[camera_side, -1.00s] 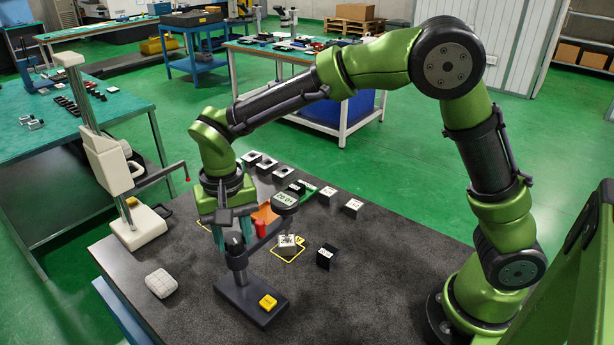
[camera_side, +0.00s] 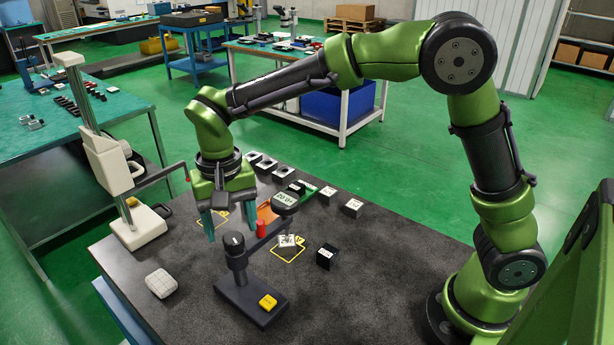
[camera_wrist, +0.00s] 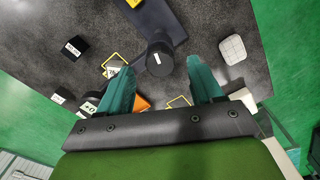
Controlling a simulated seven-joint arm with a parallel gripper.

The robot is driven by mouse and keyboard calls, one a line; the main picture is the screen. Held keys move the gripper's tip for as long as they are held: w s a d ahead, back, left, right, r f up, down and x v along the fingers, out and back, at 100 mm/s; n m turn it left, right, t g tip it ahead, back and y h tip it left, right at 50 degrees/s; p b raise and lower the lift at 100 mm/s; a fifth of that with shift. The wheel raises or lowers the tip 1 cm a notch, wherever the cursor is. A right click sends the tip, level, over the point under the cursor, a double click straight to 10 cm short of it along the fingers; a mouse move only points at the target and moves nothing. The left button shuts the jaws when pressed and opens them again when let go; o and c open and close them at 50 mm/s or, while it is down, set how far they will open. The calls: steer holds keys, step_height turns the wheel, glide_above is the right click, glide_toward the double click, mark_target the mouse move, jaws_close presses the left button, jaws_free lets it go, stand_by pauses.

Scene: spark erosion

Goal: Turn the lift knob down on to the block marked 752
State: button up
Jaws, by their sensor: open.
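The lift knob (camera_side: 235,243) is a dark round knob with a white pointer line, on top of a post on a dark base. In the wrist view the knob (camera_wrist: 159,58) appears between and just beyond my fingertips. A white marked block (camera_side: 288,241) sits in a yellow square under the gauge arm; its number is too small to read, so I cannot tell if it is 752. My gripper (camera_side: 229,219) is open and empty, teal fingers pointing down, above and behind the knob in the side view, apart from it. The wrist view partly hides the block (camera_wrist: 113,70).
A round gauge (camera_side: 285,200) overhangs the block. A black block (camera_side: 326,256) stands to its right, and several marked blocks line the back edge. A yellow button (camera_side: 268,301) is on the stand base. A pale keypad (camera_side: 161,283) and a cream height gauge (camera_side: 138,222) stand left.

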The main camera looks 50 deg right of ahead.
mark_target(232, 237)
step_height(232, 237, up, 14)
stand_by(0.3)
steer(key=s+d+f+t+y, duration=0.1)
steer(key=s+d+f+t, duration=0.1)
steer(key=s+d, duration=0.6)
steer(key=s+d+f+n+t+y, duration=0.1)
steer(key=s+d+f+t, duration=0.2)
steer(key=s+d+t, duration=0.2)
steer(key=shift+s+d+f, duration=0.15)
steer(key=shift+s+d, duration=1.25)
steer(key=shift+s, duration=0.2)
